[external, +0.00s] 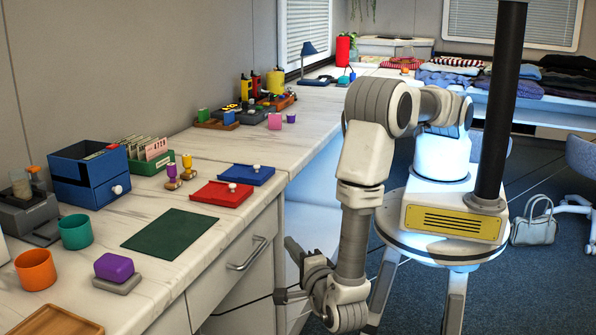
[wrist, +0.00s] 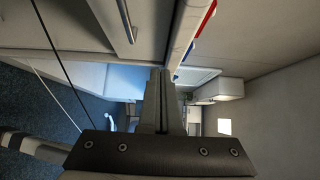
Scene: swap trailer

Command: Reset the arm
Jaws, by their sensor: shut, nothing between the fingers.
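My gripper (external: 291,271) hangs low in front of the counter's drawer front, below the counter top, in the external view. Its fingers point left toward the cabinet and hold nothing. In the wrist view my gripper (wrist: 165,95) shows as two fingers close together in the middle. My arm bends down from the raised elbow, with the forearm upright. The gripper is apart from everything on the counter.
A drawer handle (external: 248,254) sticks out close to my gripper. On the counter (external: 150,285) are a red tray (external: 222,193), a blue tray (external: 247,175), a green mat (external: 170,233), cups and a blue drawer box (external: 88,178). A white bag (external: 534,228) stands on the floor at right.

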